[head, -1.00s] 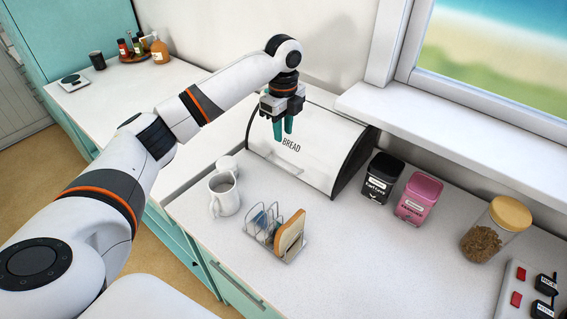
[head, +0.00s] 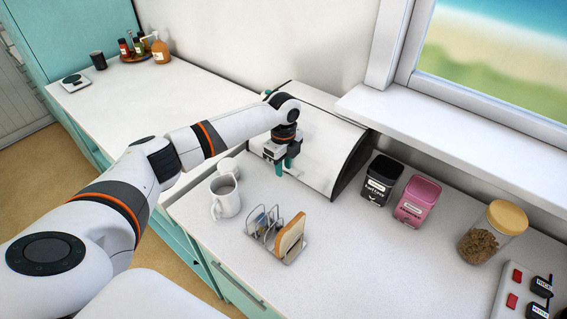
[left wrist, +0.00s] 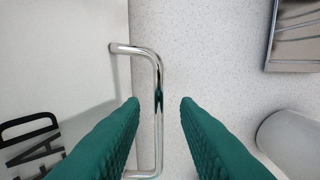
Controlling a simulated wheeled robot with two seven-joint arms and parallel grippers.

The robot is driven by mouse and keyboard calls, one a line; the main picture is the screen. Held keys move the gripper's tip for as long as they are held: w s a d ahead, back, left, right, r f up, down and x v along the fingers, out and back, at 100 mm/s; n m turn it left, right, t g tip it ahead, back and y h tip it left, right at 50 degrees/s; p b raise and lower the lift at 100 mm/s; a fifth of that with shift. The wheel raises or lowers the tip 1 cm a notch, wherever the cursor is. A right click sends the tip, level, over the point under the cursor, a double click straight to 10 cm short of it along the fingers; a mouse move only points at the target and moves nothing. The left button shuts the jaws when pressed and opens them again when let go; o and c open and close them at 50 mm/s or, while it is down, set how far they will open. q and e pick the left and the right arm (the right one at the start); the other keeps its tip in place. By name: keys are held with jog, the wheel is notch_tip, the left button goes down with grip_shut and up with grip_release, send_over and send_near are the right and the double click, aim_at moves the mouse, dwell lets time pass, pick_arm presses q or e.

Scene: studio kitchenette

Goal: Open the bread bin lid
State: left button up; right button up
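The white bread bin (head: 325,150) with black ends stands against the wall, its curved lid down. In the left wrist view the lid (left wrist: 60,60) fills the left side, with part of its black lettering showing. Its chrome bar handle (left wrist: 157,75) lies between the two green fingertips. My left gripper (head: 284,167) is at the bin's front, pointing down; it also shows in the left wrist view (left wrist: 160,105), open, with a gap between the fingers. I cannot tell how far the fingertips are above the handle. The gripper hides the lettering in the head view. My right gripper is out of view.
A white mug (head: 225,197) and a toast rack (head: 265,235) with bread (head: 289,236) stand in front of the bin. A black canister (head: 381,180), a pink canister (head: 417,202) and a glass jar (head: 493,233) stand to the right. Counter in front of the canisters is clear.

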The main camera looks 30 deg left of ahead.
pick_arm(q)
grip_shut()
